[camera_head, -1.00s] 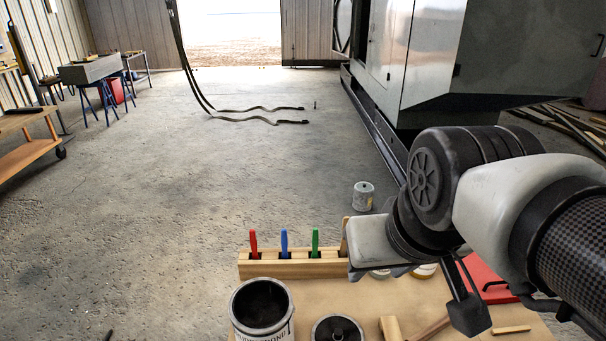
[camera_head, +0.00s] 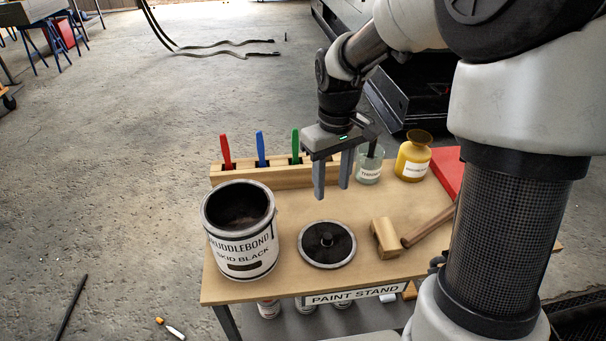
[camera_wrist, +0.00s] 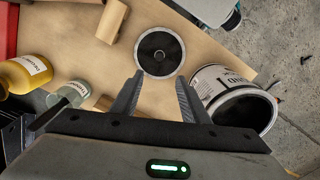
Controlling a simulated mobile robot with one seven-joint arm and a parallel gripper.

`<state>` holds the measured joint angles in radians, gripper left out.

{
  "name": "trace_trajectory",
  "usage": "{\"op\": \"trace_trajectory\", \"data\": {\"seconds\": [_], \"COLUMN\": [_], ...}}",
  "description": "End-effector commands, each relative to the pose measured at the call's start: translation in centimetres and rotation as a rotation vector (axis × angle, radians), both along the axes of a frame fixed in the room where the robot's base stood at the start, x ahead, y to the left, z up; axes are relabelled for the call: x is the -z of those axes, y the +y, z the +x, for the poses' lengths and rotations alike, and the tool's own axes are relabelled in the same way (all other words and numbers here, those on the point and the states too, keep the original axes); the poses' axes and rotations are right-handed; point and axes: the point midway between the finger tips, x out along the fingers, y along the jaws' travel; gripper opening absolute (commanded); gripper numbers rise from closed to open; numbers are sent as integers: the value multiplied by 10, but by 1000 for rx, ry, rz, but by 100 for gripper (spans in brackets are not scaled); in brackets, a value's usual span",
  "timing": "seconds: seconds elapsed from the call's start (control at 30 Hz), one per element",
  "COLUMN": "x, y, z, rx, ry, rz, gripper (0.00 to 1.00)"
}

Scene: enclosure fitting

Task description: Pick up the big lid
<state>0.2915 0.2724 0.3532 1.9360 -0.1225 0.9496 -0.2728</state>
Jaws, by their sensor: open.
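The big lid (camera_head: 327,259) is a round black disc with a grey rim and a small centre knob. It lies flat on the wooden paint stand, right of the large open paint can (camera_head: 240,238). My gripper (camera_head: 332,193) is open and empty above the table, behind the lid in the head view, with its fingers pointing down. In the wrist view the lid (camera_wrist: 160,66) lies just beyond the open fingertips (camera_wrist: 155,88), apart from them, with its knob visible.
A wooden mallet (camera_head: 386,238) lies close right of the lid. A rack (camera_head: 280,175) with red, blue and green handled tools stands at the back. A glass jar (camera_head: 369,167), a yellow bottle (camera_head: 412,160) and a red box (camera_head: 448,168) stand behind right.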

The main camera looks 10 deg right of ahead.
Motion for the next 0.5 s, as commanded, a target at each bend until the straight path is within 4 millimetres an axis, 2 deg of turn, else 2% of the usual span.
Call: {"op": "trace_trajectory", "data": {"seconds": [0.17, 0.5], "x": [27, 100], "y": [-1, 0], "z": [3, 2], "rx": [-1, 0], "ry": [8, 8], "rz": [8, 8], "gripper": [41, 41]}}
